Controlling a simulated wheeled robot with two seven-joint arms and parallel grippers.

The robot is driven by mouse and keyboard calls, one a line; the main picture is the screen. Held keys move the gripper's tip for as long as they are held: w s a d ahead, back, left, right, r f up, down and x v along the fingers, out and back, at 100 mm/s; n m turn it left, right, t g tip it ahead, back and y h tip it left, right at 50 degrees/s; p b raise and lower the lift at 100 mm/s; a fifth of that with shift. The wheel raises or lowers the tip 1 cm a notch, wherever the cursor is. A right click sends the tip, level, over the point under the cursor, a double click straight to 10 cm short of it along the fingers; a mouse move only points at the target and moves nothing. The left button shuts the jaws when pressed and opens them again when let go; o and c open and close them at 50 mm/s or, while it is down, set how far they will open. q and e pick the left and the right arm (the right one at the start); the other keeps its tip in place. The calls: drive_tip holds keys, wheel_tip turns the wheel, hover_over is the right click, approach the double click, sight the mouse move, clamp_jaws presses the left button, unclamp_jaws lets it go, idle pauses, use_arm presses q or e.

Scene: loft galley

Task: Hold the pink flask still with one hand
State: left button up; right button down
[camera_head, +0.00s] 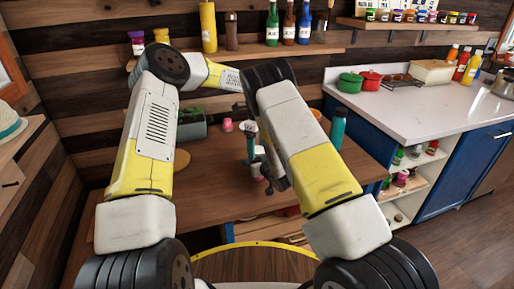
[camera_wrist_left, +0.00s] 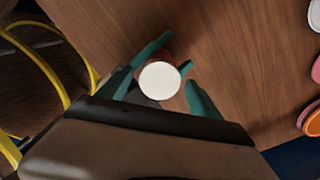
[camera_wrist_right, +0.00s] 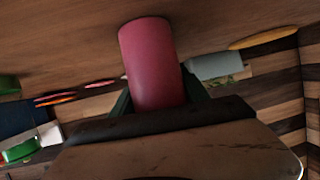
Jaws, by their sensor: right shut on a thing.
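The pink flask (camera_wrist_right: 151,62) fills the middle of the right wrist view, between the dark green fingers of my right gripper (camera_wrist_right: 155,98), which is shut on it. In the head view a small part of the flask (camera_head: 256,171) shows at the table, partly hidden by my arms. The left wrist view looks down on its round white top (camera_wrist_left: 160,81). My left gripper (camera_head: 251,142) points down from above, with teal fingers spread to either side of the white top and a gap visible on the right. I cannot tell whether a finger touches it.
The wooden table (camera_head: 215,185) also carries a teal bottle (camera_head: 338,129), a small pink item (camera_head: 227,125), a grey-green container (camera_head: 192,125) and a round yellowish board (camera_head: 181,160). The white counter (camera_head: 420,110) stands to the right.

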use_arm(q)
drive_tip(key=shift+r, duration=2.3)
use_arm(e)
drive_tip(key=shift+c, duration=2.3)
unclamp_jaws()
